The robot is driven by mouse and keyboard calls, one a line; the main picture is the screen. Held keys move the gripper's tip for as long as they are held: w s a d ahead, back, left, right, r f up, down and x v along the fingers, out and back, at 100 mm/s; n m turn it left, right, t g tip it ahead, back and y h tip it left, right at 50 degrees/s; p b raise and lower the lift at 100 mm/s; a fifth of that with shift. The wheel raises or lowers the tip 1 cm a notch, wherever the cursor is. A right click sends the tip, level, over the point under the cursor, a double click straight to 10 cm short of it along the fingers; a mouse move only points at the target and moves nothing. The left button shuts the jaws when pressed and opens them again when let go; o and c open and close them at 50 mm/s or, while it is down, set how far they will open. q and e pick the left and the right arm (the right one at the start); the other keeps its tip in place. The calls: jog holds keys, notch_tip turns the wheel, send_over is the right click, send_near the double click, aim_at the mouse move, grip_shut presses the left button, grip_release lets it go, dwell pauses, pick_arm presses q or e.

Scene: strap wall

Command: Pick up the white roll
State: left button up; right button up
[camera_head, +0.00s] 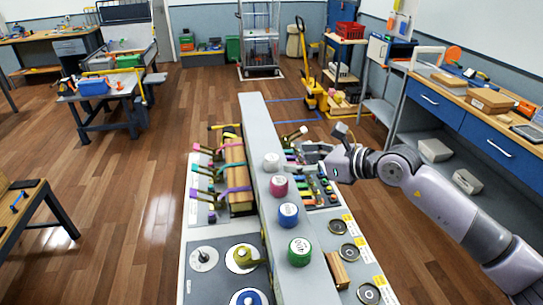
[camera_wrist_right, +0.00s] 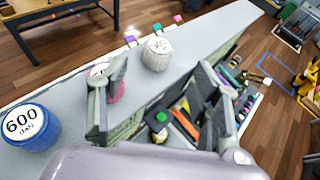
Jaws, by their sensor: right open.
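The white roll (camera_head: 271,160) stands upright on top of the long grey wall, as the farthest of the rolls in the head view. It also shows in the right wrist view (camera_wrist_right: 157,54), upper middle, beyond my fingertips. My right gripper (camera_head: 312,153) is just right of the white roll, reaching in from the right. In the right wrist view my right gripper (camera_wrist_right: 160,90) has its fingers wide apart with nothing held between them. The white roll is apart from both fingers. My left gripper is in neither view.
A pink roll (camera_head: 279,186), a blue roll (camera_head: 288,215) and a green roll (camera_head: 299,251) stand nearer on the wall (camera_head: 254,118). The pink roll is partly behind a finger in the wrist view. A panel with coloured straps (camera_head: 206,175) lies left of the wall.

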aim_at(273, 158)
jog(key=p+x, duration=0.1)
jog(key=x, duration=0.2)
jog(key=shift+w+a, duration=0.2)
jog(key=shift+a, duration=0.05)
jog(key=p+x, duration=0.1)
jog(key=x, duration=0.3)
jog(key=shift+w+a+f, duration=0.1)
jog(key=shift+w+a, duration=0.15)
jog(key=shift+w+a+f+p, duration=0.25)
jog(key=shift+a+p, duration=0.05)
jog(key=shift+a, duration=0.05)
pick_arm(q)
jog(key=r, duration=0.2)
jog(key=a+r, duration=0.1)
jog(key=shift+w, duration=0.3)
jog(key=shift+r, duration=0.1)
pick_arm(e)
jog(key=shift+s+d, duration=0.1)
jog(key=shift+c, duration=0.8)
jog(key=c, duration=1)
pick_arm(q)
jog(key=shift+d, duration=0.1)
pick_arm(e)
jog(key=shift+c, duration=0.6)
jog(key=shift+r, duration=0.1)
